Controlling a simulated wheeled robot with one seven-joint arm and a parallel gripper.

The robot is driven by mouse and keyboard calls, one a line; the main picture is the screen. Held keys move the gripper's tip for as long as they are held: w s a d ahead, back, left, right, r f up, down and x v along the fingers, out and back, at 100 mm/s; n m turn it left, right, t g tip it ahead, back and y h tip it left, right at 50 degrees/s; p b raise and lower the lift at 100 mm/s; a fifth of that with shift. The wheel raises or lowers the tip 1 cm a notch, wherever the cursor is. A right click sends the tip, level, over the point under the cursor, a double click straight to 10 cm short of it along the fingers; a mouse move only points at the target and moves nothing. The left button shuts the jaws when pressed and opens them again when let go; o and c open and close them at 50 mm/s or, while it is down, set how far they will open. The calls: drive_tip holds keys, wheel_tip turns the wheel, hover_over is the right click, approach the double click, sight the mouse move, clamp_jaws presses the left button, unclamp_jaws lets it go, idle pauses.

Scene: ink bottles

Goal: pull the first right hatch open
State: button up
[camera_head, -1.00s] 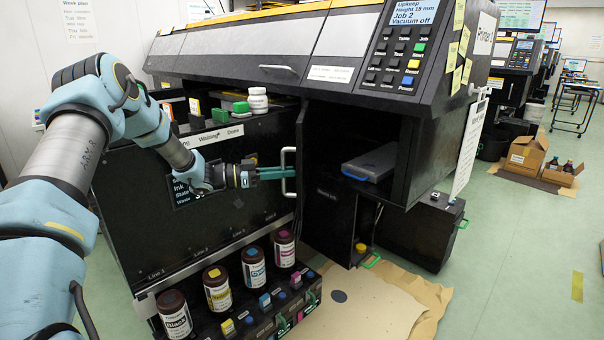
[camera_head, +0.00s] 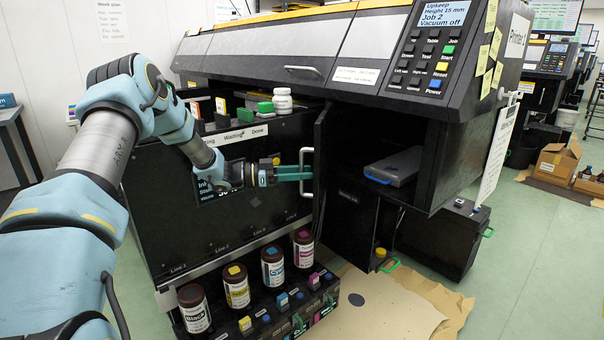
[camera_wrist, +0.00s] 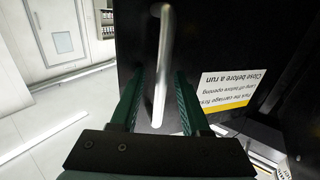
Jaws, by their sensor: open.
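The black hatch (camera_head: 321,140) on the printer front stands swung out, seen nearly edge-on in the head view, with the dark bay open to its right. Its pale upright bar handle (camera_head: 306,190) is on the left side. My gripper (camera_head: 304,173) is at the handle with its teal fingers pointing right. In the wrist view the handle (camera_wrist: 163,50) runs between the two fingers of my gripper (camera_wrist: 159,82), which are open and apart on either side of it. Whether either finger touches the bar I cannot tell.
A grey box (camera_head: 394,166) lies inside the open bay. Ink bottles, including a black one (camera_head: 194,309), stand on a low rack below the gripper. A brown sheet (camera_head: 400,318) lies on the floor below the bay.

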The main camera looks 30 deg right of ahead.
sight(317, 152)
drive_tip(key=shift+r, duration=0.1)
wheel_tip(317, 152, up, 10)
drive_tip(key=shift+f, duration=0.1)
idle(0.4)
